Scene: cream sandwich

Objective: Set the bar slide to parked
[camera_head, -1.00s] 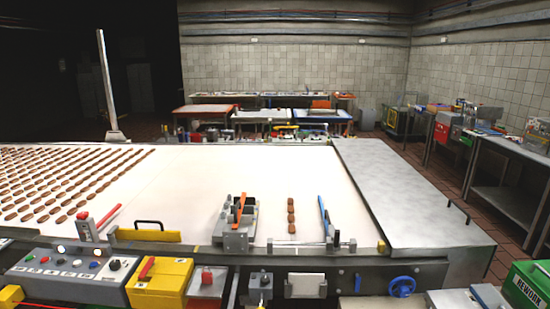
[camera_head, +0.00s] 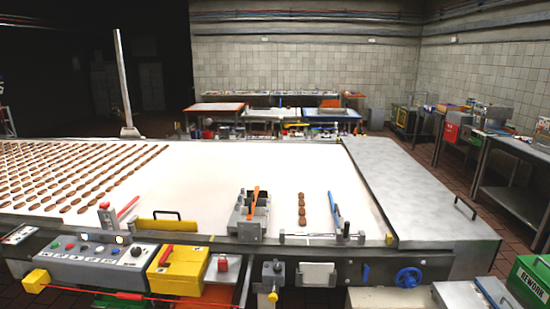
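A thin metal rod (camera_head: 305,236) runs along the near edge of the white belt, between end posts. A blue bar (camera_head: 335,211) lies above the belt at the rod's right part and appears joined to it; I take this to be the bar slide, though no label is readable. A short column of brown biscuits (camera_head: 302,209) lies to its left, apart from it. Further left a grey block (camera_head: 247,226) carries an orange lever (camera_head: 254,204). My gripper is not in view.
Rows of biscuits cover the left of the white belt (camera_head: 215,175). A steel table (camera_head: 417,196) adjoins on the right. Along the front are a control panel (camera_head: 92,262), a yellow box (camera_head: 175,270), a blue handwheel (camera_head: 408,277) and a green rework box (camera_head: 530,280).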

